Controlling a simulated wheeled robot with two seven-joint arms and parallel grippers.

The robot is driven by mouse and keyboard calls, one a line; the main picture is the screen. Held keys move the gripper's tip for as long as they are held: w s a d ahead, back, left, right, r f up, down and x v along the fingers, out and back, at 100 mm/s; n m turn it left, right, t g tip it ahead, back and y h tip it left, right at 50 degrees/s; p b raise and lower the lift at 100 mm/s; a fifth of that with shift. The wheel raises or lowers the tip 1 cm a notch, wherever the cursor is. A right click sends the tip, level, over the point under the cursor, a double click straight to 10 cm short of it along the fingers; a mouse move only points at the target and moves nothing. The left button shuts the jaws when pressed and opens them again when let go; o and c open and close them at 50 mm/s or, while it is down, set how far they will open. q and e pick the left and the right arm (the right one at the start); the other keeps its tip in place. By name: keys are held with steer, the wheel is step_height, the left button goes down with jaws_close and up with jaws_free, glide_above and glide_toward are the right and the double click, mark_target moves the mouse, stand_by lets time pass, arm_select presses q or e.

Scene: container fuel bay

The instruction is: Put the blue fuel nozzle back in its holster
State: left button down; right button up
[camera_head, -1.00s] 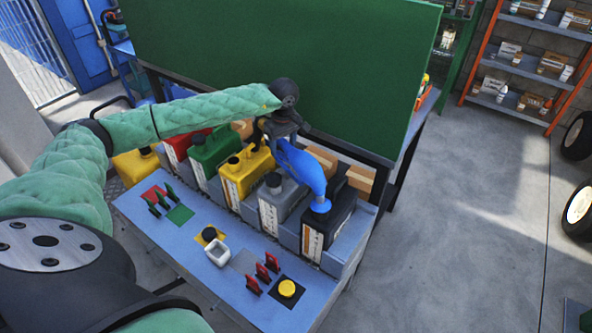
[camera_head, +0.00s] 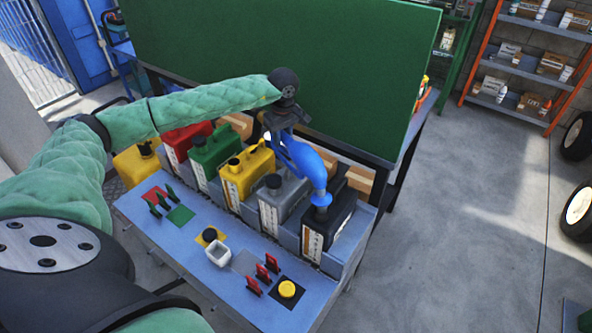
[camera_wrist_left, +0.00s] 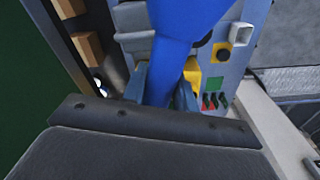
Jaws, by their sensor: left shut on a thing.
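The blue fuel nozzle (camera_head: 308,163) slants down to the right, its lower end over the top of the black canister (camera_head: 335,222). I cannot tell whether its tip is inside the canister's opening. My left gripper (camera_head: 280,137) is shut on the nozzle's upper part. In the left wrist view the nozzle (camera_wrist_left: 185,35) runs between the fingers of my left gripper (camera_wrist_left: 160,92). A small white open-topped square cup (camera_head: 218,253) stands on the bench front; I cannot tell whether it is the holster. My right gripper is not in view.
Grey (camera_head: 281,205), yellow (camera_head: 246,175), green (camera_head: 214,155) and red (camera_head: 186,143) canisters stand in a row left of the black one. A green board (camera_head: 290,60) stands behind.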

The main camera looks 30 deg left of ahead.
arm_select(q)
steer(key=shift+r+p, duration=0.85)
steer(key=shift+r, duration=3.1)
